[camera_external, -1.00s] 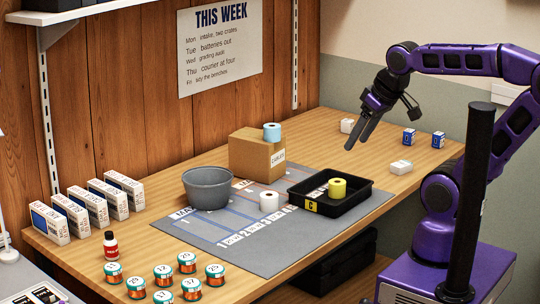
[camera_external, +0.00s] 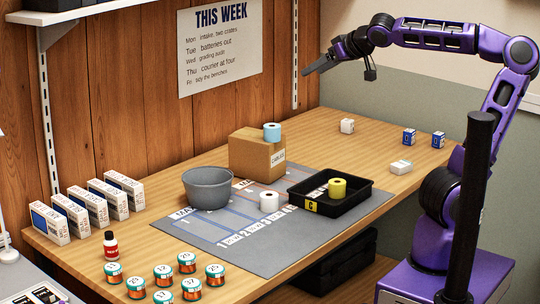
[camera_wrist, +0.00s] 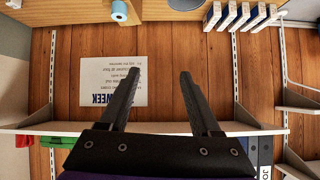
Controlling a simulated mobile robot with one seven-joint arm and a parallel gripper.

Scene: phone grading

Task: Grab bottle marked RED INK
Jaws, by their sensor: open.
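A small red bottle (camera_external: 110,244) with a black cap stands upright at the front left of the table, just behind the numbered tins. It has a white mark on its label, too small to read. My gripper (camera_external: 314,68) is raised high above the table, far to the right of the bottle, with its fingers pointing left. In the wrist view my gripper (camera_wrist: 152,75) is open, with nothing between its two dark fingers. The bottle does not show in the wrist view.
Several numbered tins (camera_external: 187,262) stand close in front of the bottle, and several white boxes (camera_external: 88,205) stand behind it. A grey bowl (camera_external: 208,188), a cardboard box (camera_external: 256,155) and a black tray (camera_external: 310,202) lie between bottle and arm. A wall shelf (camera_external: 80,10) hangs at upper left.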

